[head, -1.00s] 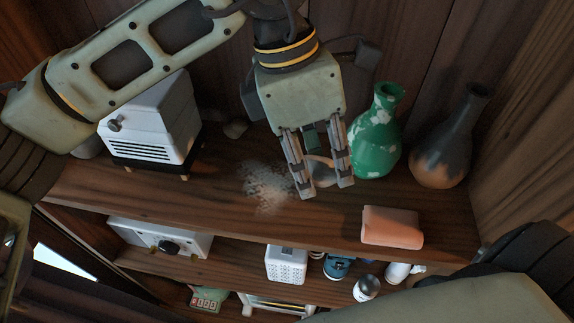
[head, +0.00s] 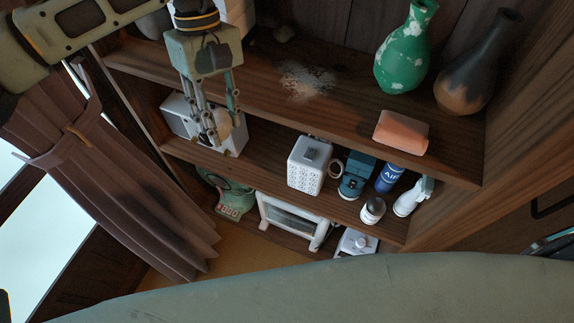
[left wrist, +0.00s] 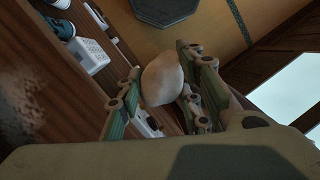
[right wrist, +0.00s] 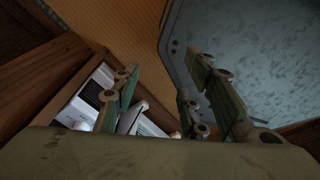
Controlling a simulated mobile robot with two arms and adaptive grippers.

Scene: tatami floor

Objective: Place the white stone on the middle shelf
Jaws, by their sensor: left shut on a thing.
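The white stone (left wrist: 162,80) is a pale rounded lump between the fingers of my left gripper (left wrist: 158,75) in the left wrist view. In the head view my left gripper (head: 214,138) points down, shut on the stone, in front of the shelves at the left. Its fingertips overlap the white radio-like box (head: 178,117) on the middle shelf (head: 262,165); I cannot tell the gap in depth. The stone is mostly hidden by the fingers there. My right gripper (right wrist: 165,75) is open and empty in the right wrist view, low by the shelves.
The middle shelf also holds a white perforated box (head: 308,167), a teal item (head: 354,178), a blue can (head: 389,178) and a white bottle (head: 411,197). Bare wood shows between the two white boxes. The top shelf holds a green vase (head: 402,60), a dark vase (head: 470,75) and an orange block (head: 402,131).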

